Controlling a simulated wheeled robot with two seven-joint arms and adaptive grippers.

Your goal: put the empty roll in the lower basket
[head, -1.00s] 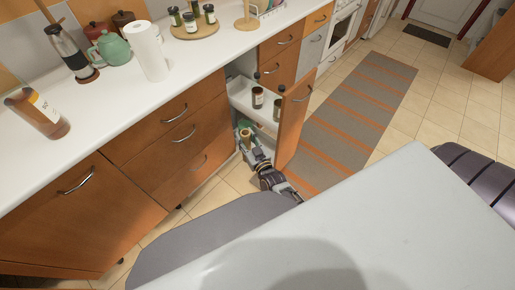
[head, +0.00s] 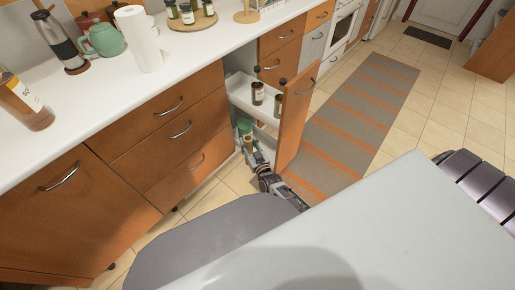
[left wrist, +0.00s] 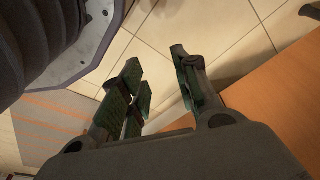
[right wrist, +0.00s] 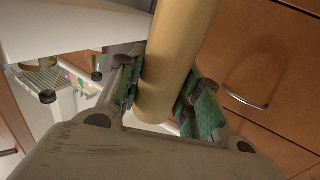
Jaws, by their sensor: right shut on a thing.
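The empty roll, a tan cardboard tube (right wrist: 178,60), stands slightly tilted between the fingers of my right gripper (right wrist: 160,100), which is shut on it. In the head view my right gripper (head: 257,157) is low at the open pull-out cabinet, and only a small part of the roll (head: 249,143) shows. The lower basket (head: 267,142) is a white shelf near floor level, partly hidden by the arm and the cabinet front. My left gripper (left wrist: 158,75) is open and empty above the floor tiles, beside a wooden panel.
The upper basket (head: 240,92) holds dark jars (head: 258,93). A green item (head: 244,127) is low in the pull-out. The wooden pull-out front (head: 295,118) stands right of the gripper, and drawers (head: 185,135) stand left. A striped rug (head: 350,115) lies on the floor.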

